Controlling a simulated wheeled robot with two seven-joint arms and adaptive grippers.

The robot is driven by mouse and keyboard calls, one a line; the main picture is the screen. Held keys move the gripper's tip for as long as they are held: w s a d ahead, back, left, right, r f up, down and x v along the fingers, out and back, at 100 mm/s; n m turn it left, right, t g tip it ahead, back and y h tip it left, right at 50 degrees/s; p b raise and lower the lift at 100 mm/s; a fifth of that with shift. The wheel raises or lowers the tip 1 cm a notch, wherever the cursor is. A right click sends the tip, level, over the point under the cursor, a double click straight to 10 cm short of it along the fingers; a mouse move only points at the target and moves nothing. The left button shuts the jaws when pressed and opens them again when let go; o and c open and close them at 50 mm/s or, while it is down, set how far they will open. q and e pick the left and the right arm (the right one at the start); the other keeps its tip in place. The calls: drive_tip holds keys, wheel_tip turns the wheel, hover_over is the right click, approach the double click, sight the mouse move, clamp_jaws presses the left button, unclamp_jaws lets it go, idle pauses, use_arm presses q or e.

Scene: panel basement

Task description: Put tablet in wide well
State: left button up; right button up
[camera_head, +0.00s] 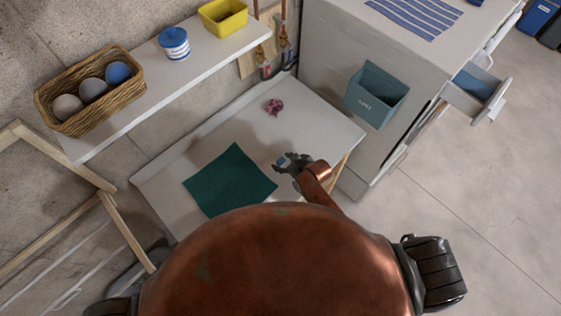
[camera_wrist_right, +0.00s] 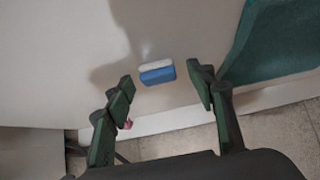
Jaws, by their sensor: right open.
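The tablet is a small block with a blue half and a white half. It lies on the white worktop and shows in the right wrist view (camera_wrist_right: 157,74) and, partly hidden by my fingers, in the head view (camera_head: 280,162). My right gripper (camera_head: 287,166) is over the worktop beside the green mat. In the right wrist view its fingers (camera_wrist_right: 165,84) are open, with the tablet lying just beyond and between the fingertips, not gripped. An open drawer (camera_head: 466,98) with a bluish inside stands out at the right; I cannot tell which part is the wide well. My left gripper is not in view.
The green mat (camera_head: 229,181) covers the worktop's (camera_head: 318,118) front left. A crumpled pink thing (camera_head: 274,107) lies farther back. A teal bin (camera_head: 376,94) hangs on the white cabinet. A shelf (camera_head: 150,98) holds a basket, a jar and a yellow box.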

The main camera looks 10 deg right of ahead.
drive_tip(key=shift+c, duration=0.5)
drive_tip(key=c, duration=1)
drive_tip(key=shift+r, duration=0.1)
